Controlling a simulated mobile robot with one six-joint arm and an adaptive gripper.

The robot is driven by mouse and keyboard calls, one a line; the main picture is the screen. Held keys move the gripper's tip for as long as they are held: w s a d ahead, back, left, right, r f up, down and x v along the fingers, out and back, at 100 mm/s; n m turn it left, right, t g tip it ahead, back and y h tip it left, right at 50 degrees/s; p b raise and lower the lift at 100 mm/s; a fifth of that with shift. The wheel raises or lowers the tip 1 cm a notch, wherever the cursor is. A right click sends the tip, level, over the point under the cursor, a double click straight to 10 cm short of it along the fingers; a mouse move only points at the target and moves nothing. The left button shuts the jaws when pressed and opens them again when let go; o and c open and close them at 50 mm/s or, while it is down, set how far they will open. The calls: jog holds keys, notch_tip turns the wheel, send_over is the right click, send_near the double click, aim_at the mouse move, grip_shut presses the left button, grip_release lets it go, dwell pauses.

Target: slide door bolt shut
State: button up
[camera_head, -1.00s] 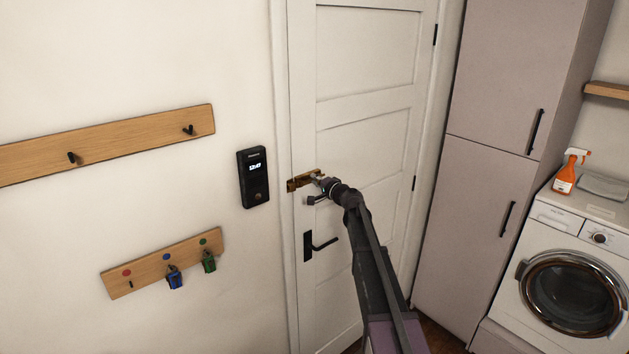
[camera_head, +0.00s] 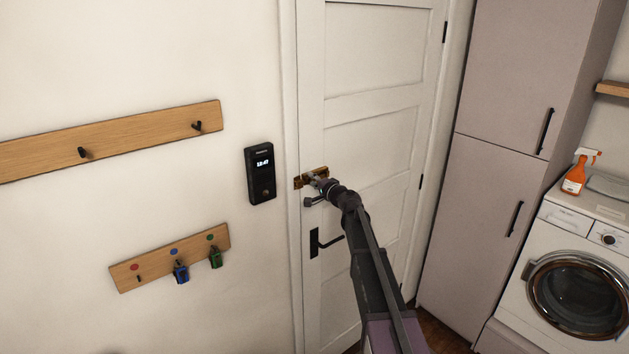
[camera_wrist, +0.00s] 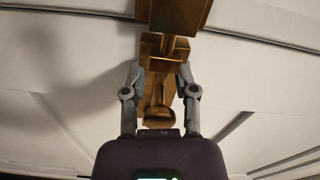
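The brass door bolt (camera_head: 321,171) is mounted on the white door (camera_head: 375,130) near its left edge, above the black handle (camera_head: 315,243). In the wrist view the bolt's plate (camera_wrist: 165,78) runs away from me, with a rounded knob (camera_wrist: 158,117) at its near end. The brass keeper (camera_wrist: 178,12) shows at the top, beyond the plate. My gripper (camera_head: 318,186) is at the bolt. In the wrist view its fingers (camera_wrist: 160,72) are apart, one on each side of the bolt plate. I cannot tell whether they touch it or whether the bar reaches the keeper.
A black keypad panel (camera_head: 260,175) hangs on the wall left of the door. A key rack (camera_head: 155,266) and a hook rail (camera_head: 130,135) are further left. A tall cabinet (camera_head: 490,190) and a washing machine (camera_head: 545,250) stand to the right.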

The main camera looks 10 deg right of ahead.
jog(key=shift+d, duration=0.15)
jog(key=v, duration=1.2)
dwell(0.6)
jog(key=s+a+f+n+g+h+b, duration=0.1)
jog(key=s+a+f+n+g+b, duration=0.3)
jog(key=s+f, duration=0.4)
jog(key=s+a+f+n+g+b, duration=0.1)
jog(key=s+a+f+n+g, duration=0.35)
jog(key=s+f, duration=0.4)
jog(key=s+d+f+g+h+b, duration=0.2)
jog(key=s+f, duration=0.4)
jog(key=s, duration=0.3)
jog(key=s+d+f+n+g+h+b, duration=0.1)
jog(key=s+d+f+g+h+b, duration=0.2)
jog(key=s, duration=0.6)
notch_tip(320, 180, down, 3)
jog(key=d+g+h, duration=0.1)
jog(key=g+h, duration=0.1)
jog(key=h, duration=0.1)
jog(key=shift+s, duration=0.2)
